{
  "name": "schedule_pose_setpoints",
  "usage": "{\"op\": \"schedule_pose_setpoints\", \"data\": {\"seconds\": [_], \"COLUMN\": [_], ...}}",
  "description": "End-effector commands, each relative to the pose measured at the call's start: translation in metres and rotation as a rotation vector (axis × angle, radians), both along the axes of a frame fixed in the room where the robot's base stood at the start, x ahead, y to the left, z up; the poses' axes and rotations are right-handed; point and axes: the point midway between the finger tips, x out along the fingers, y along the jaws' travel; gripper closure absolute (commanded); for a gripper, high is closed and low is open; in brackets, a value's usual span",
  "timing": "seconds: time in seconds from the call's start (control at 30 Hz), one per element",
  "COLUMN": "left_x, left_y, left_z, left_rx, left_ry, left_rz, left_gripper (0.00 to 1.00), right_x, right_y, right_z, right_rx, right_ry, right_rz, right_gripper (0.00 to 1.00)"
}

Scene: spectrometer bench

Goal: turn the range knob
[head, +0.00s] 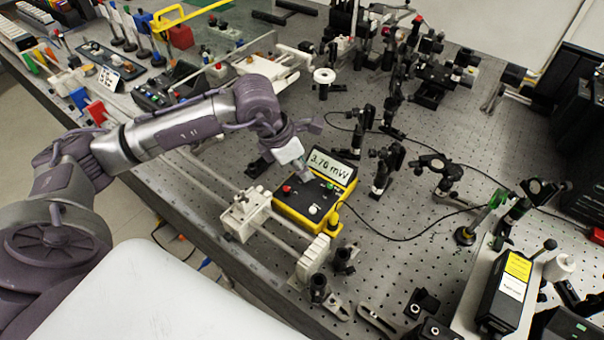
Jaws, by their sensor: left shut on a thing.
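The yellow power meter (290,214) sits on the optical bench, its tilted display (330,165) reading about 3.70 mW. Its dark front panel carries a red button (287,189), a small green one (330,186) and a white round one (314,210). My left gripper (304,173) reaches down from the upper left to the panel, just below the display. It is shut on what looks to be the range knob, which the fingers mostly hide. My right gripper is not in view.
A white rail carriage (243,214) stands just left of the meter, and a white block (313,258) in front of it. Black optical mounts (387,168) stand to the right, with a black cable (400,238) crossing the perforated bench. A yellow-labelled black box (507,290) is at lower right.

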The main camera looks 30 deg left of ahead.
Motion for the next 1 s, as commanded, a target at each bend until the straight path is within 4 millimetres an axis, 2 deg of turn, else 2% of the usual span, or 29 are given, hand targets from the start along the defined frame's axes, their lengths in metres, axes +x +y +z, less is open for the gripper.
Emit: {"op": "schedule_pose_setpoints", "data": {"seconds": [0.03,0.1,0.4,0.7,1.0], "left_x": [0.000,0.000,0.000,-0.001,-0.001], "left_y": [-0.001,-0.001,-0.002,-0.002,-0.002], "left_z": [-0.005,-0.004,-0.002,0.000,0.000], "left_rx": [0.000,-0.001,-0.002,-0.001,-0.002], "left_ry": [-0.004,-0.003,-0.003,0.000,0.001], "left_rz": [0.036,0.093,0.284,0.370,0.380], "left_gripper": [1.00,1.00,1.00,1.00,1.00], "right_x": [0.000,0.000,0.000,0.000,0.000], "right_y": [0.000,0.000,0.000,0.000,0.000], "right_z": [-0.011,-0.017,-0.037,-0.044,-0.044], "right_rx": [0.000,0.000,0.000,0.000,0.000], "right_ry": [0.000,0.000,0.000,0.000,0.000], "right_rz": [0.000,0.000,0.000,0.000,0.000], "right_gripper": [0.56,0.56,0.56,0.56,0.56]}}
